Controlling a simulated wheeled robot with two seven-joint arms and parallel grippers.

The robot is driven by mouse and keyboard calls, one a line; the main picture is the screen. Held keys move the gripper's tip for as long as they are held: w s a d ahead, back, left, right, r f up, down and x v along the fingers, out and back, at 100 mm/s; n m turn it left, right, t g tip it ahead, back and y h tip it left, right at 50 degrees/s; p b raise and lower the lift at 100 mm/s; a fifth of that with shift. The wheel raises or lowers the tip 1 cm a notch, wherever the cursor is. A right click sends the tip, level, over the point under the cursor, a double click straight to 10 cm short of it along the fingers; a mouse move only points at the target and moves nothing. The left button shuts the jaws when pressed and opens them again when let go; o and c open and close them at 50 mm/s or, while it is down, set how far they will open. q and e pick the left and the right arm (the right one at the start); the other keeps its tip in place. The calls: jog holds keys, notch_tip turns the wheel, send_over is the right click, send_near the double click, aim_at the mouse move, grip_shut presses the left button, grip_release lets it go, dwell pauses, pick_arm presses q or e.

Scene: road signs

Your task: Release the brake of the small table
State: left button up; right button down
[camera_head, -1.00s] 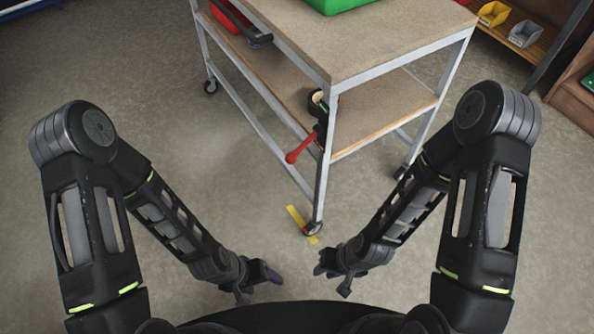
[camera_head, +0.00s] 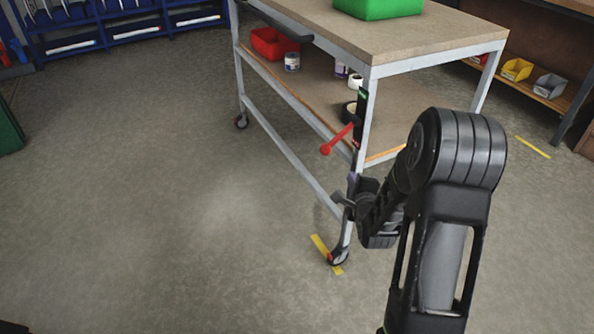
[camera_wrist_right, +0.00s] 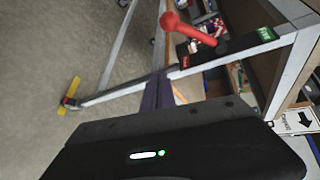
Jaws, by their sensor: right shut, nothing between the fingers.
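The small table (camera_head: 430,45) is a wheeled cart with a grey metal frame and a wooden top. Its brake lever (camera_head: 338,138), red with a round knob, sticks out down and left from the near corner post. In the right wrist view the brake lever (camera_wrist_right: 178,22) is near the top, between a green label (camera_wrist_right: 266,34) and a red label (camera_wrist_right: 183,60). My right gripper (camera_head: 349,196) is shut and empty beside the near post, below the lever and apart from it. The right wrist view shows its dark fingers (camera_wrist_right: 157,92). My left gripper is out of view.
A green box (camera_head: 378,8) stands on the table top. A red bin (camera_head: 274,44) and a white can (camera_head: 292,62) stand on the lower shelf. The near caster (camera_head: 338,257) is by a yellow floor strip (camera_head: 319,245). The floor at left is clear.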

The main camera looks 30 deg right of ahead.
aim_at(338, 138)
jog(key=shift+w+r+m, duration=0.15)
jog(key=shift+r+m, duration=0.1)
jog(key=shift+m, duration=0.55)
jog(key=shift+w+r+m, duration=0.1)
jog(key=shift+r+m, duration=0.15)
jog(key=shift+m, duration=0.55)
jog(key=x, duration=1)
jog(key=shift+w+a+r, duration=0.2)
jog(key=shift+a+r, duration=0.45)
jog(key=shift+a, duration=0.2)
jog(key=shift+w+a+r, duration=0.2)
jog(key=shift+a+r, duration=0.4)
jog(key=shift+a, duration=0.2)
